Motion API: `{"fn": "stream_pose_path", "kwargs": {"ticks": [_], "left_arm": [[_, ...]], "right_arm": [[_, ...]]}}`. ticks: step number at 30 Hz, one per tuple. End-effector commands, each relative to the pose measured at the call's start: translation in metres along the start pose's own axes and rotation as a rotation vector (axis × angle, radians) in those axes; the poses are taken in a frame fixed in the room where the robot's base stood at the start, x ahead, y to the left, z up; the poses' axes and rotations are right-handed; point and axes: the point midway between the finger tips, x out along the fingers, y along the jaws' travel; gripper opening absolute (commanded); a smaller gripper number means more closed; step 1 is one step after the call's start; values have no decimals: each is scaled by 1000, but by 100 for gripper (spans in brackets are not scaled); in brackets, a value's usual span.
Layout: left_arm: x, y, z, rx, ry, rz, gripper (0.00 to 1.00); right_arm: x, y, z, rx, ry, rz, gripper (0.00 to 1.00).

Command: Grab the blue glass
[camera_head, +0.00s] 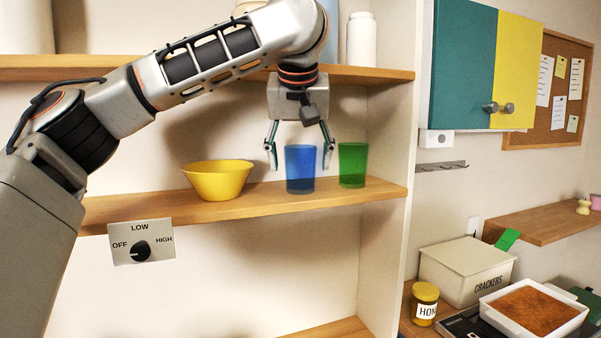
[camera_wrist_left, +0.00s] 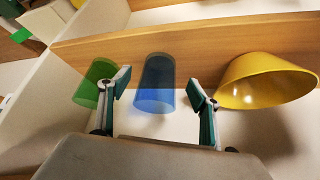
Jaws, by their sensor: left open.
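The blue glass (camera_head: 300,170) stands upright on the middle shelf, between a yellow bowl (camera_head: 217,182) on its left and a green glass (camera_head: 352,165) on its right. My left gripper (camera_head: 299,156) is open and points down from above, its fingers on either side of the blue glass's upper part in the head view. In the left wrist view the blue glass (camera_wrist_left: 154,85) shows between the two open fingertips (camera_wrist_left: 160,88), with a visible gap at each side. The green glass (camera_wrist_left: 94,84) is partly behind one finger there. My right gripper is not in view.
The wooden shelf (camera_head: 130,208) has a dial panel (camera_head: 141,242) on its front edge. The upper shelf (camera_head: 385,75) is close above my gripper, with a white bottle (camera_head: 361,40) on it. The cubby's side wall (camera_head: 397,130) stands right of the green glass.

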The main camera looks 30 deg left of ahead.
Motion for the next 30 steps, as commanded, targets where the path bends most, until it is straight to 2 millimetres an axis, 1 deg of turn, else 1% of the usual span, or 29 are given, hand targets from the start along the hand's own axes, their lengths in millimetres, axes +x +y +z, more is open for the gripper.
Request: {"fn": "stream_pose_path", "kwargs": {"ticks": [1,3,8,15,18,21,27,28,29,30], "left_arm": [[3,0,-6,-1,-2,0,63],[7,1,-11,0,-1,0,63],[14,0,-15,2,-2,-1,63],[46,0,-14,1,-3,0,63],[55,0,-15,0,-1,0,63],[60,0,-15,1,0,0,63],[60,0,-15,0,1,0,63],[60,0,-15,0,1,0,58],[60,0,-15,0,1,0,50],[60,0,-15,0,1,0,40]], "right_arm": [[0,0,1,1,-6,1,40],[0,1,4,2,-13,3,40],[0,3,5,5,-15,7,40],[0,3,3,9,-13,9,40],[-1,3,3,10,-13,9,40],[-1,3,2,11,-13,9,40],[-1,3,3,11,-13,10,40],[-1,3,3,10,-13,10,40],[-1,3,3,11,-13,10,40],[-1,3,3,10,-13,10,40]]}}
